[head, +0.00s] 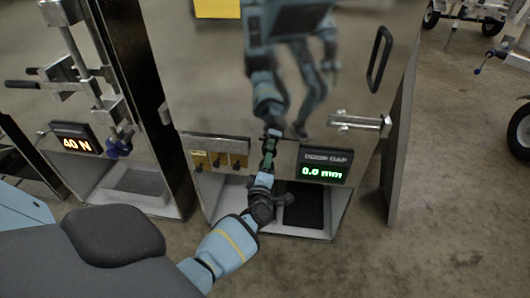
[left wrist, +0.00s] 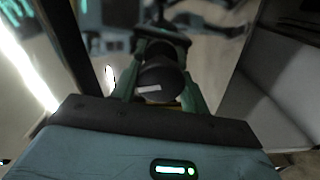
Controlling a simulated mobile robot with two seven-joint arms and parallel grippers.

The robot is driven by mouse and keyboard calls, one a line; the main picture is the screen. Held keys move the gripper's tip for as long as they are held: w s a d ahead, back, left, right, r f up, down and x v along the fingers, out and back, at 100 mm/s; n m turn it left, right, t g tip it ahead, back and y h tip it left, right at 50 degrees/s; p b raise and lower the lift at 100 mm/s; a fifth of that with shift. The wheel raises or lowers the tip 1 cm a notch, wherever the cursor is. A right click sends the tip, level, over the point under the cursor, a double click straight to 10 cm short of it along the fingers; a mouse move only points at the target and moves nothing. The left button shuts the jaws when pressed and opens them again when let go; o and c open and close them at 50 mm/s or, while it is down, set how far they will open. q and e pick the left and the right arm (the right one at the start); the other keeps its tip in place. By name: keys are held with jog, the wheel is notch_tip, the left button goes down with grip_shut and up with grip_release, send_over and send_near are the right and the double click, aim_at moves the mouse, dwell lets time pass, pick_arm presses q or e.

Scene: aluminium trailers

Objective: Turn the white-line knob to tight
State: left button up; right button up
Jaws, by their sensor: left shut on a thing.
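The white-line knob (left wrist: 158,80) is a dark round knob with a short white line on its face, lying nearly level in the left wrist view. My left gripper (head: 270,145) is shut on the knob at the lower part of the shiny metal door (head: 225,95). Its green fingers sit on either side of the knob in the left wrist view (left wrist: 160,88). In the head view the gripper hides most of the knob. A "DOOR GAP" display (head: 324,164) right of the gripper reads 0.0 mm in green. My right gripper is not in view.
A metal latch (head: 358,122) and a black handle (head: 380,58) are on the door's right side. Small brass pieces (head: 218,160) sit left of my gripper. A second cabinet at left has a clamp and a 40 N display (head: 76,143).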

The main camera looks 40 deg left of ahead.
pick_arm(q)
jog(key=shift+m+p, duration=0.3)
jog(key=shift+m, duration=0.6)
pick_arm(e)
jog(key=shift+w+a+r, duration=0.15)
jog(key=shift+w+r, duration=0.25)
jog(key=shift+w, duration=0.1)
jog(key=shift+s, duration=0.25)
pick_arm(q)
jog(key=o, duration=1)
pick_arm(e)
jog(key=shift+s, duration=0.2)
pick_arm(q)
jog(key=shift+s+d, duration=0.1)
jog(key=p+v, duration=0.2)
jog(key=v, duration=0.5)
jog(key=shift+s+d, duration=0.2)
jog(key=shift+s, duration=0.05)
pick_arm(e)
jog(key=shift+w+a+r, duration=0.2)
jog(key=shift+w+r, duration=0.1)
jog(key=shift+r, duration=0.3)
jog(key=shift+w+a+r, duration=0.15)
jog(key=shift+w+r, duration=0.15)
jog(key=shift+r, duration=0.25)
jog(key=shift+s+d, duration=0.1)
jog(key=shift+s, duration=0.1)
